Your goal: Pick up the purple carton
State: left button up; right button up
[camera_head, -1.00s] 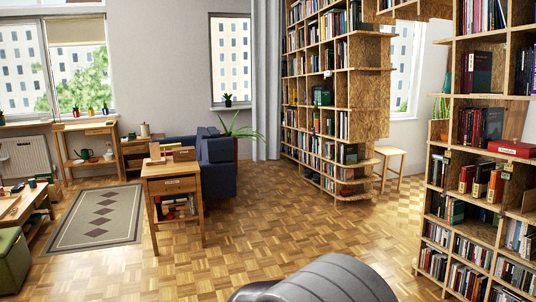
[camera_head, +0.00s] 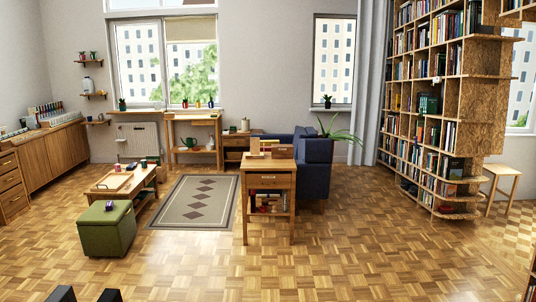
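A small purple thing, which looks like the purple carton (camera_head: 109,205), sits on top of the green ottoman (camera_head: 107,231) at the left of the head view. It is small in the picture and its details are hard to make out. Two dark prongs of what looks like my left gripper (camera_head: 86,296) stick up at the bottom left edge. They stand apart with floor showing between them. They are well short of the ottoman and nothing shows between them. My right gripper is not in view.
A low wooden table (camera_head: 118,182) stands just behind the ottoman. A patterned rug (camera_head: 193,203) lies to its right, beside a small wooden cabinet (camera_head: 268,182). Tall bookshelves (camera_head: 470,115) fill the right. The parquet floor in front is clear.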

aim_at(109, 205)
jog(key=u, duration=1.9)
jog(key=i+l+z, duration=0.25)
jog(key=l+z, duration=0.15)
jog(key=i+l+z, duration=0.3)
jog(key=z, duration=0.15)
jog(key=i+l+z, duration=0.75)
jog(key=i, duration=0.35)
jog(key=i+z, duration=0.3)
jog(key=i, duration=4)
jog(key=u, duration=2.5)
